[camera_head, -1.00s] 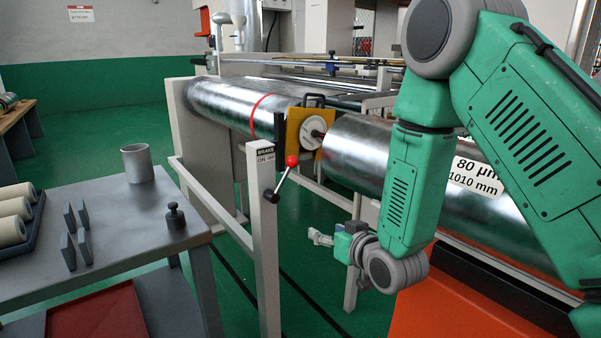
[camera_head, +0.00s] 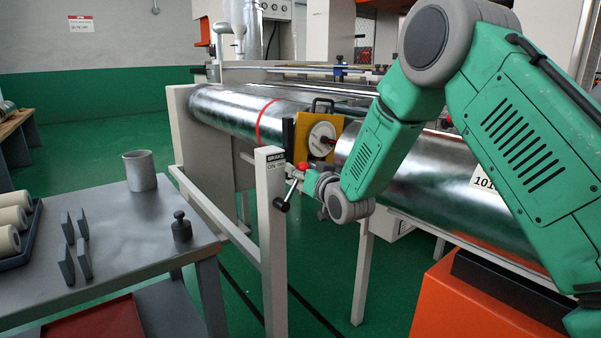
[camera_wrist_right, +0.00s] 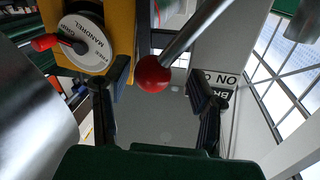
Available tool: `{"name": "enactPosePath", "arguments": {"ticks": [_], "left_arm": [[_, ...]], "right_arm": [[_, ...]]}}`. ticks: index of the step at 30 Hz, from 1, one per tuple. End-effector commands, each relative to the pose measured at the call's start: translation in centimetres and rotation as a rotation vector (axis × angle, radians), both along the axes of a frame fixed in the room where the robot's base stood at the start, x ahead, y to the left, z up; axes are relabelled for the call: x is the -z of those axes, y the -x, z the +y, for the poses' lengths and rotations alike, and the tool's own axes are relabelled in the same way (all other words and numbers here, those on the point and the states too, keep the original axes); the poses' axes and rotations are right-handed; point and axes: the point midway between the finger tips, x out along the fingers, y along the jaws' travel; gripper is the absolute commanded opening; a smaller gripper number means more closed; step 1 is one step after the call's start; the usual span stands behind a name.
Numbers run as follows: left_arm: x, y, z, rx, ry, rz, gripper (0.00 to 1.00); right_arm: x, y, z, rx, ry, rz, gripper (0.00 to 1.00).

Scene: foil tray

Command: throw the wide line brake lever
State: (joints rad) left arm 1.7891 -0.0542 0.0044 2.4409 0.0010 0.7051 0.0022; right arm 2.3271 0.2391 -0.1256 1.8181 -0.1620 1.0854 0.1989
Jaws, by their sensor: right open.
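The brake lever (camera_head: 293,187) is a metal rod with a red ball knob (camera_head: 303,166) on a pale post (camera_head: 271,240) labelled BRAKE. It slants up and to the right from its dark pivot. My right gripper (camera_head: 303,180) is at the lever's upper end, beside the post. In the right wrist view the red knob (camera_wrist_right: 153,74) shows between the two dark, spread fingers of my right gripper (camera_wrist_right: 160,80), with gaps on both sides. The rod (camera_wrist_right: 192,32) runs up and right from it. My left gripper is out of view.
A shiny metal roll (camera_head: 430,175) and a yellow plate (camera_head: 318,130) with a white mandrel disc stand behind the lever. A grey table (camera_head: 110,240) at left carries a metal cup (camera_head: 139,170), a weight (camera_head: 181,227) and upright plates. Green floor is open between table and post.

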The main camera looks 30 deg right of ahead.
Motion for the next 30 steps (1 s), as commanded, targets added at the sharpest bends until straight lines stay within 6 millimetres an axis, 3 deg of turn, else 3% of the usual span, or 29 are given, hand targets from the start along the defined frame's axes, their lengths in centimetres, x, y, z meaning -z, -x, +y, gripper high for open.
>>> {"name": "enactPosePath", "arguments": {"ticks": [12,16,17,30], "left_arm": [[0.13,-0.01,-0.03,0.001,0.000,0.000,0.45],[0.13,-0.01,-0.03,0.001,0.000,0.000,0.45],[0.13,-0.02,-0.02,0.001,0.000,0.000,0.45],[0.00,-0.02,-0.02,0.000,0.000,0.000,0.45]], "right_arm": [[-0.01,-0.87,-0.04,0.001,0.001,0.001,0.51],[-0.08,-0.86,0.08,0.001,0.002,0.000,0.05],[-0.08,-0.86,0.07,0.001,0.002,0.000,0.00],[-0.38,-0.80,-0.04,0.001,0.056,-0.004,0.00]]}}
